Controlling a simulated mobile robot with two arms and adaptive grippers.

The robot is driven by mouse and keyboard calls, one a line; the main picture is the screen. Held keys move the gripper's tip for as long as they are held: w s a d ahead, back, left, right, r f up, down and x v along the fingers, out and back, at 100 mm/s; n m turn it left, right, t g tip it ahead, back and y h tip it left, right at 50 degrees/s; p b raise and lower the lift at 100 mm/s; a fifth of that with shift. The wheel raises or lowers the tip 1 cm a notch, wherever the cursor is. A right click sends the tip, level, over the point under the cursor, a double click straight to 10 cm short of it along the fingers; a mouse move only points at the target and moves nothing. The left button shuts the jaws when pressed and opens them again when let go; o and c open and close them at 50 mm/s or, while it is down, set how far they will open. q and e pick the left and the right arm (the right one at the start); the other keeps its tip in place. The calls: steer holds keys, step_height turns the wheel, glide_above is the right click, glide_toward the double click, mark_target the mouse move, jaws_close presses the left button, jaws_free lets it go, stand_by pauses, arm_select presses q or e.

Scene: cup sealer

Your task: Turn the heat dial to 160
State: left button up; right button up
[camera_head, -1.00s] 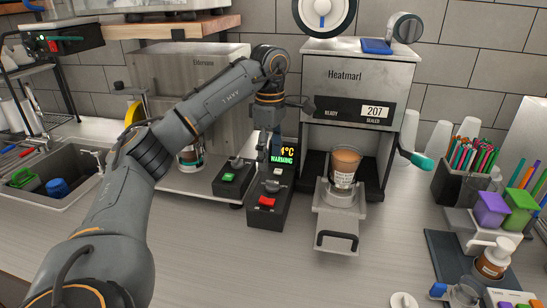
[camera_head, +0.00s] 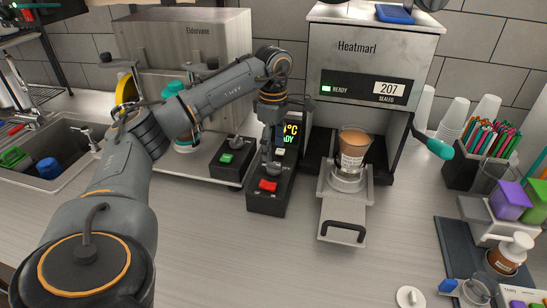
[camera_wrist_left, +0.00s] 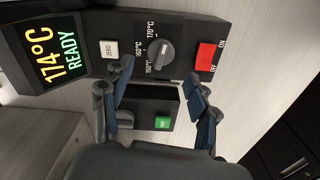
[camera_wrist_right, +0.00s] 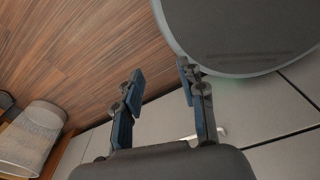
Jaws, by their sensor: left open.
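The box's display (camera_wrist_left: 52,52) reads 174°C READY. My left gripper (camera_wrist_left: 158,72) is open over the box, its two blue-padded fingers to either side of the dial and apart from it. My right gripper (camera_wrist_right: 160,72) is open and empty, away from the box.
The box has a red switch (camera_wrist_left: 206,56) and a white ZERO button (camera_wrist_left: 110,49). A smaller box with a green button (camera_head: 227,158) stands to its left. The Heatmarl sealer (camera_head: 365,65) stands to the right, with a filled cup (camera_head: 353,150) on its tray.

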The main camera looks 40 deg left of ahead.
mark_target(273, 164)
arm_select(q)
steer(key=shift+f+p, duration=0.45)
steer(key=shift+f, duration=2.05)
steer(key=shift+s+d, duration=0.1)
jaws_close()
